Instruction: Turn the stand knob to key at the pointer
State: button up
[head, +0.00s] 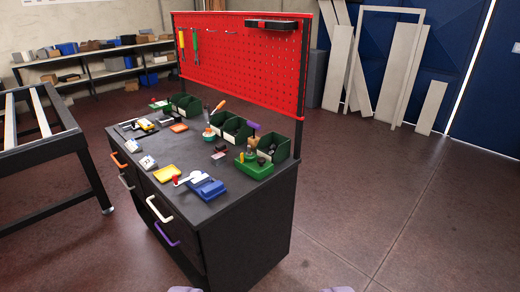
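The knob and pointer that the task names are too small for me to make out. On the black workbench top (183,150) stands a green block with small upright parts (252,167), at the right front corner. A blue device (206,187) with a white arm and a red part sits at the front edge. Small grey-white units (148,163) lie along the left edge. Only the pale tips of my gripper (260,289) show at the bottom edge, wide apart, with nothing seen between them. They are well short of the bench.
A red pegboard (245,62) rises behind the bench. Green bins (231,130) stand along the bench's back. Drawer handles stick out at the front left. A black-framed table (45,150) stands left. The floor (385,190) to the right is clear.

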aim_at(261, 161)
jog(key=i+u, duration=0.1)
jog(key=i, duration=0.45)
jog(key=i+l, duration=0.1)
jog(key=i, duration=0.5)
jog(key=i+l+u, duration=0.15)
jog(key=i, duration=0.4)
jog(key=i+l, duration=0.1)
jog(key=i, duration=0.5)
jog(key=i+l+u, duration=0.15)
jog(key=i, duration=0.4)
